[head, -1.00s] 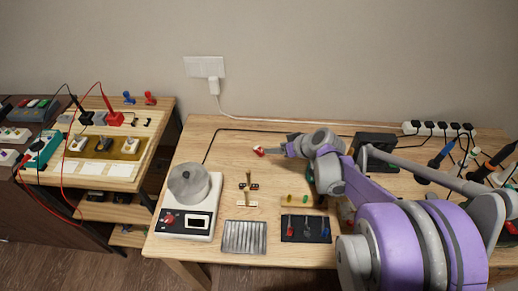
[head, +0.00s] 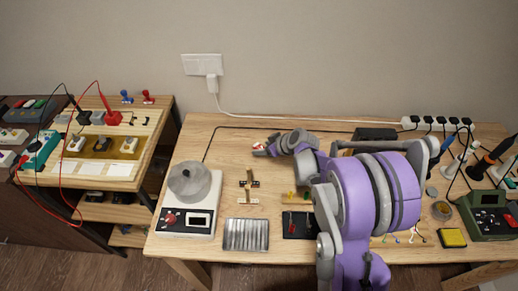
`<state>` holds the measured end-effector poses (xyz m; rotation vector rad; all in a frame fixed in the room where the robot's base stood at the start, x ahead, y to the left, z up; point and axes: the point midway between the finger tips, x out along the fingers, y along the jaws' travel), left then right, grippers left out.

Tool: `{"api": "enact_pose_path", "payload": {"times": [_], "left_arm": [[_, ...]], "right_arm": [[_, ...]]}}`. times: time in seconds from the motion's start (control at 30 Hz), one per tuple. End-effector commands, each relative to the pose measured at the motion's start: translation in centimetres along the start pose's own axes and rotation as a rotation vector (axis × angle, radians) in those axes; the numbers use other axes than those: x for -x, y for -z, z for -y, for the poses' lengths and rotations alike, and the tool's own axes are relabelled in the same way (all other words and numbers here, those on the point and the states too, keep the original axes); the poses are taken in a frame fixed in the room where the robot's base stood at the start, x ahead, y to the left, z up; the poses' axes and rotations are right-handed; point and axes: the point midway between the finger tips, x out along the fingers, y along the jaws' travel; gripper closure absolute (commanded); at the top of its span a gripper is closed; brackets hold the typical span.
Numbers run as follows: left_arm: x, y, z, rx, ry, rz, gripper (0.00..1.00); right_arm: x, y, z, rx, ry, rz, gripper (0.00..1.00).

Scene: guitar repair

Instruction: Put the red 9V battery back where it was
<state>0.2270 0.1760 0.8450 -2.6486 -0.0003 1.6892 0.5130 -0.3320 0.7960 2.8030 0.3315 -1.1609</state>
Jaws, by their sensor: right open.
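A small red and white object (head: 258,147), which looks like the red 9V battery, is at the back middle of the wooden table in the head view. My right gripper (head: 266,148) reaches in from the right and is open, with its fingertips at this object. They are too small in the picture to tell whether they touch it or stand around it. My left gripper is not in view.
A scale-like device with a round metal pan (head: 190,182) stands at the table's left. A ribbed metal tray (head: 246,235) and a dark tool mat (head: 297,226) lie at the front. A power strip (head: 437,123) is at the back right. My right arm covers much of the table's middle right.

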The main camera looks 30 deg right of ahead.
Motion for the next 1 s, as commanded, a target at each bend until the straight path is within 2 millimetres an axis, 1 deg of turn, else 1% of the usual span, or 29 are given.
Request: {"api": "enact_pose_path", "payload": {"times": [0.03, 0.1, 0.3, 0.33, 0.7, 1.0], "left_arm": [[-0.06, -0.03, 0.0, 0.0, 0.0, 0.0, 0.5], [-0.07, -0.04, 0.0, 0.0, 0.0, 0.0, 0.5], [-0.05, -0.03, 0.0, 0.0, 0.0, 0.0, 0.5], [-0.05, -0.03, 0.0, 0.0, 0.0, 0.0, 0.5], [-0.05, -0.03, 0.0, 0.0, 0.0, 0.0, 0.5], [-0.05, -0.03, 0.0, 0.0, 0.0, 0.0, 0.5]], "right_arm": [[-0.53, -0.01, 0.03, 0.001, 0.001, 0.0, 0.32], [-0.82, -0.02, 0.01, 0.001, 0.0, 0.0, 0.32], [-0.84, -0.02, 0.0, 0.0, 0.0, 0.0, 0.32], [-0.84, -0.02, 0.0, 0.0, 0.0, 0.0, 0.34], [-0.82, -0.02, 0.0, 0.0, 0.0, 0.0, 1.0], [-0.8, 0.0, 0.0, 0.0, 0.0, 0.0, 1.0]]}}
